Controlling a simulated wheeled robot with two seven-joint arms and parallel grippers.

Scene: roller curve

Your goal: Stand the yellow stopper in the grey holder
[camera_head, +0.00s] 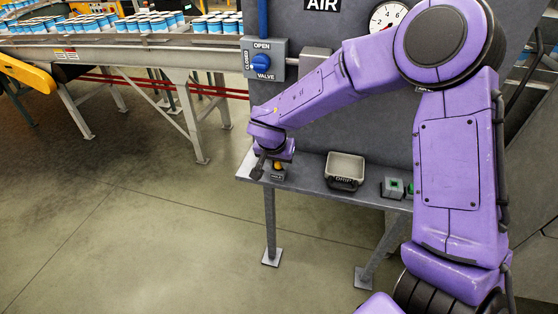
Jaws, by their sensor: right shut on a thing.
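The yellow stopper (278,165) shows as a small yellow patch under my right gripper (268,166), at the left end of the grey shelf. My right gripper points down and is shut on the stopper; the wrist covers its upper part. The small grey holder (278,175), with a label on its front, is directly below the stopper on the shelf. The stopper is at or just above the top of the holder; I cannot tell whether it is seated. My left gripper is not in view.
A grey bin (346,165) stands on the shelf (312,184) right of the holder. A small box with a green button (394,187) is farther right. A blue valve knob (262,63) is on the panel above. A conveyor with cans (130,47) runs at the back left.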

